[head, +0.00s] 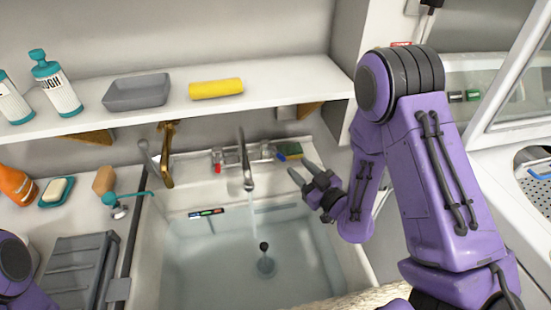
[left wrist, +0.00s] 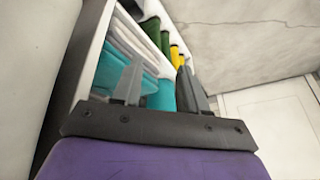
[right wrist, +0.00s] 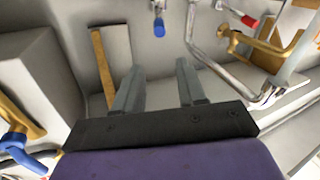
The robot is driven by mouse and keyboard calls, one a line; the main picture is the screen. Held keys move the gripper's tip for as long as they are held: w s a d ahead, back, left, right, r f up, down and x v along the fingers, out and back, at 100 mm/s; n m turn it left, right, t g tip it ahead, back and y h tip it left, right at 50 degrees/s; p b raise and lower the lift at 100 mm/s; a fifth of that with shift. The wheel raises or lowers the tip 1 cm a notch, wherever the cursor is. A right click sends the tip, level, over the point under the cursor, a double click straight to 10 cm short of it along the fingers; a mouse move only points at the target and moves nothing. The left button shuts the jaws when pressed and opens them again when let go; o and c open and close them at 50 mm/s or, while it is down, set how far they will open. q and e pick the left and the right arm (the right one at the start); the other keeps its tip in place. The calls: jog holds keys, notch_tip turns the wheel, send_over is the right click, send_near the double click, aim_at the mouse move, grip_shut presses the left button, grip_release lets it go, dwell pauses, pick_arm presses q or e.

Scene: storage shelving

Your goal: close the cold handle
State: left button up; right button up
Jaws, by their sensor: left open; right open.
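The cold handle (right wrist: 158,25) has a blue tip and shows at the top of the right wrist view, beyond my open fingers. The red-tipped hot handle (head: 217,166) is left of the spout. A thin stream of water appears to fall from the spout. My right gripper (head: 302,171) is open and empty, in front of and to the right of the cold handle, apart from it. My left gripper (left wrist: 160,78) is open in the left wrist view; no contact shows.
The sink basin (head: 185,265) lies below the spout. A brass tap (head: 168,155) stands at the left. A white shelf (head: 270,86) overhangs the back, with a grey tray (head: 137,92) and a yellow roll (head: 216,88).

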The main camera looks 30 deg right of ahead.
notch_tip(320, 180, down, 3)
jog(key=b, duration=0.2)
jog(key=p, duration=0.2)
send_near(275, 151)
jog(key=w, duration=0.5)
jog(key=w+a+p, duration=0.1)
jog(key=w, duration=0.2)
jog(key=shift+w+a, duration=0.1)
jog(key=shift+w, duration=0.1)
pick_arm(q)
jog(key=shift+w, duration=0.45)
pick_arm(e)
grip_shut()
